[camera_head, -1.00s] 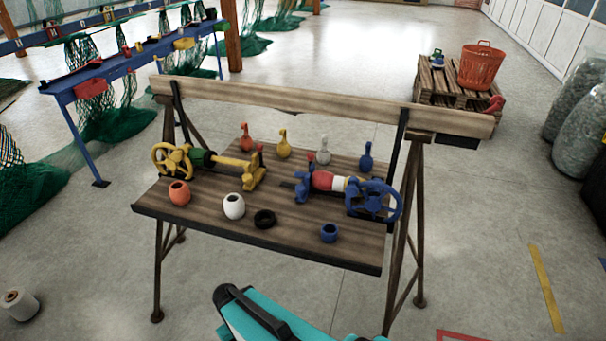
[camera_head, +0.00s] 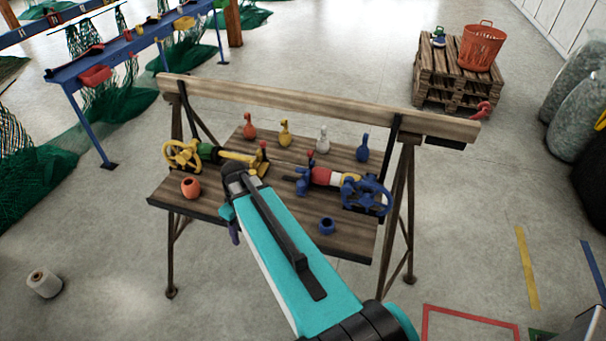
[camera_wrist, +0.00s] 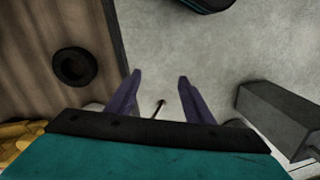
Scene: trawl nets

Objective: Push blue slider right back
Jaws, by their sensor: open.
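The blue device (camera_head: 366,194) with its handwheel sits at the right of the wooden bench. Its blue bracket-like part (camera_head: 303,180) stands at the left end, beside a red, white and yellow spool (camera_head: 326,178). I cannot tell which blue part is the slider, or its exact position. My gripper (camera_wrist: 158,76) is open and empty in the wrist view, pointing past the bench edge over the floor. In the head view a purple finger (camera_head: 235,232) shows beneath my arm at the bench's front, left of the blue device and apart from it.
A yellow device (camera_head: 240,160) stands at the bench's left. Several bottle shapes line its back, including a blue one (camera_head: 363,148). An orange cup (camera_head: 191,187) and a blue cup (camera_head: 327,226) stand in front. A black ring (camera_wrist: 73,67) lies near the bench edge.

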